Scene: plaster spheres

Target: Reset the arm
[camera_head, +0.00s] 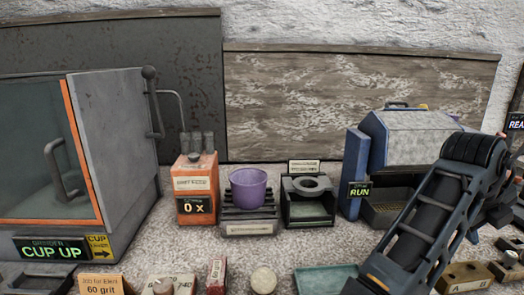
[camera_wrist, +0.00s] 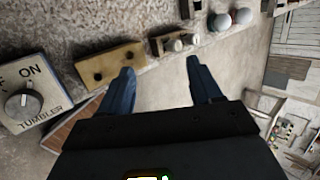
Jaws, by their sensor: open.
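My arm (camera_head: 425,225) reaches up from the lower right in the head view and bends at a dark joint near the blue machine. In the wrist view my gripper (camera_wrist: 158,85) shows two blue fingers spread apart with nothing between them. It hangs over the front edge of the bench, beside a brass block (camera_wrist: 110,65) with dark holes. The gripper's fingers are hard to make out in the head view, at its right side.
A grinder cabinet (camera_head: 115,150) stands left. A purple cup (camera_head: 248,188) sits on a dark stand beside an orange box (camera_head: 197,185). A blue machine (camera_head: 355,165) marked RUN stands partly behind my arm. A tumbler switch (camera_wrist: 30,95) and small spheres (camera_wrist: 220,22) lie near the gripper.

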